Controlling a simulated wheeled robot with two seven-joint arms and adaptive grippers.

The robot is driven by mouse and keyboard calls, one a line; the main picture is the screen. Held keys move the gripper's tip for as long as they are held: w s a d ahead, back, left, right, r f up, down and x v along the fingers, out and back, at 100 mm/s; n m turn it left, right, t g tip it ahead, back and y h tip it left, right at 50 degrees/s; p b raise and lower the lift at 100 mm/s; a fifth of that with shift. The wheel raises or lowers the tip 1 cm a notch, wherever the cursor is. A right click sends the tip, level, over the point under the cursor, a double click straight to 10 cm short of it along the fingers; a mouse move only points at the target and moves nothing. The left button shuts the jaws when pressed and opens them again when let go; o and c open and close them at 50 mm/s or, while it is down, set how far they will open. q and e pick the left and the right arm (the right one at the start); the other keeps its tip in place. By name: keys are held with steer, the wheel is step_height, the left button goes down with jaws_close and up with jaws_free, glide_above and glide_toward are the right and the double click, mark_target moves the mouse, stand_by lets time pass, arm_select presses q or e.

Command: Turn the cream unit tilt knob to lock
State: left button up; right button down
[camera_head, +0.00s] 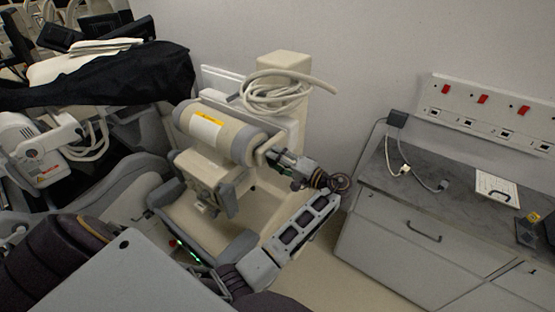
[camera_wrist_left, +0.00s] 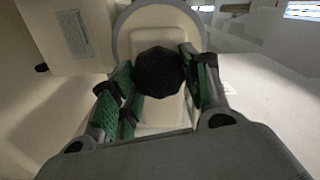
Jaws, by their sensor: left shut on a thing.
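The cream unit (camera_head: 222,131) is a cream cylinder with grey bands and a yellow-and-white label, on a cream stand. In the left wrist view its round end (camera_wrist_left: 133,36) faces the camera. The tilt knob (camera_wrist_left: 158,72) is dark and many-sided, in front of a cream arm piece on that end. My left gripper (camera_head: 275,158) reaches the right end of the cylinder. In the left wrist view its green-padded fingers (camera_wrist_left: 157,76) stand on both sides of the knob, shut on it. The knob's lock mark cannot be made out. My right gripper is not in view.
A coiled cream cable (camera_head: 272,95) hangs on the post behind the unit. A grey-topped cabinet (camera_head: 372,170) stands at the right, under a wall strip with red switches (camera_head: 482,99). A black cover (camera_head: 120,75) drapes over equipment at the left. Floor shows between the unit and cabinet.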

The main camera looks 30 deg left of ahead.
arm_select(q)
steer(key=o, duration=1)
steer(key=shift+w, duration=0.1)
